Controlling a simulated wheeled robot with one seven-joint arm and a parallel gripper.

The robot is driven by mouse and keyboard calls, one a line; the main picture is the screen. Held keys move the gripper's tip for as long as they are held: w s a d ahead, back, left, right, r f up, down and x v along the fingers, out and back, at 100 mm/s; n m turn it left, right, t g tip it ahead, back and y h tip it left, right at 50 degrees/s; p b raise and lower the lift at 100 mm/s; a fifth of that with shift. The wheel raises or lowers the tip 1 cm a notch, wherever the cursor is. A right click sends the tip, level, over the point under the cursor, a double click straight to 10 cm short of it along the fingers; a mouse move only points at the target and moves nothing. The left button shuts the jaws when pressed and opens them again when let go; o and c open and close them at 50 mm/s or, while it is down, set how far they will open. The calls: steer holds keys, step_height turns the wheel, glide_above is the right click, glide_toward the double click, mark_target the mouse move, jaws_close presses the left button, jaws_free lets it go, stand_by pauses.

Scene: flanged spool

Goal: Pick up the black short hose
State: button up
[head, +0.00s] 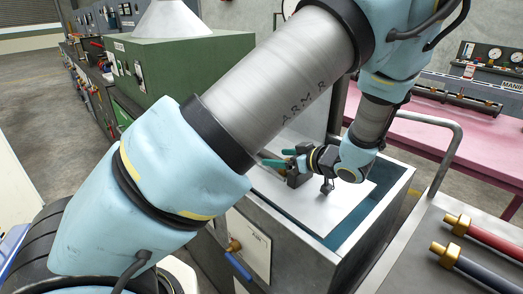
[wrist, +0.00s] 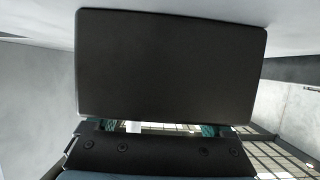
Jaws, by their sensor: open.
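A dark hose (head: 488,269) with a brass end fitting lies on the grey cart top at the lower right of the head view; its right end is cut off by the frame. My gripper (head: 273,160) has teal fingers and is open, with nothing seen between them. No hose shows in that view.
A red hose (head: 490,236) with a brass fitting lies beside the dark one. A metal rail (head: 449,160) rises at the cart's left edge.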

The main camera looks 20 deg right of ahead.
steer(key=shift+w, duration=0.1)
jaws_close()
stand_by(0.7)
